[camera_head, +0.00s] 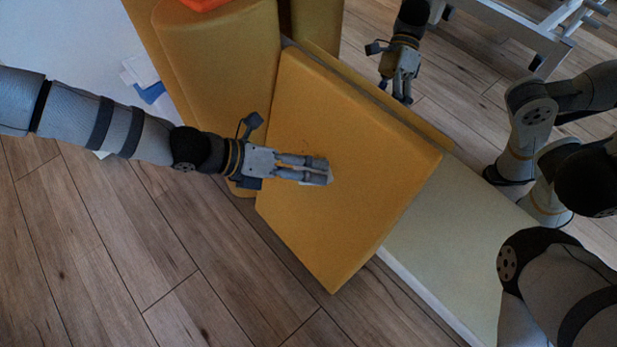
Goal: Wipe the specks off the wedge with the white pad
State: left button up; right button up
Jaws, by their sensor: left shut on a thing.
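The wedge (365,190) is a large yellow padded block with a broad tilted face in the middle of the view. My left gripper (318,171) reaches in from the left over this face. It is shut on the white pad (328,175), of which only a small pale part shows by the fingertips. The fingers hide most of the pad, and I cannot tell whether it touches the wedge. A few faint dark marks show on the face just above the fingers. My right gripper (402,91) hangs beyond the wedge's far edge, its fingers too small and dark to read.
A pale bench top (465,240) runs beside the wedge at lower right. Yellow rounded bolsters (225,70) stand behind it, with an orange item (203,4) on top. A white metal frame (520,30) is at upper right. Wooden floor (120,260) is clear at lower left.

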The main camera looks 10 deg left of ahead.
pick_arm(q)
jog(key=shift+w+a+f+b, duration=0.3)
jog(key=shift+w+a+b, duration=0.4)
jog(key=shift+a, duration=0.1)
jog(key=a, duration=0.1)
jog(key=w+a, duration=0.1)
jog(key=w+a+b, duration=0.1)
jog(key=shift+w+a+r, duration=0.1)
jog(key=shift+w+r, duration=0.05)
jog(key=shift+r, duration=0.1)
pick_arm(e)
jog(key=f, duration=0.2)
jog(key=shift+s+f, duration=0.2)
jog(key=shift+f, duration=0.2)
jog(key=shift+r, duration=0.1)
pick_arm(q)
jog(key=s+a+r+p, duration=0.1)
jog(key=s+a+p, duration=0.2)
jog(key=s, duration=0.1)
jog(key=shift+s+a+r+p, duration=0.3)
jog(key=shift+p, duration=0.1)
pick_arm(e)
jog(key=r, duration=0.3)
jog(key=shift+w+r, duration=0.1)
jog(key=shift+w, duration=0.15)
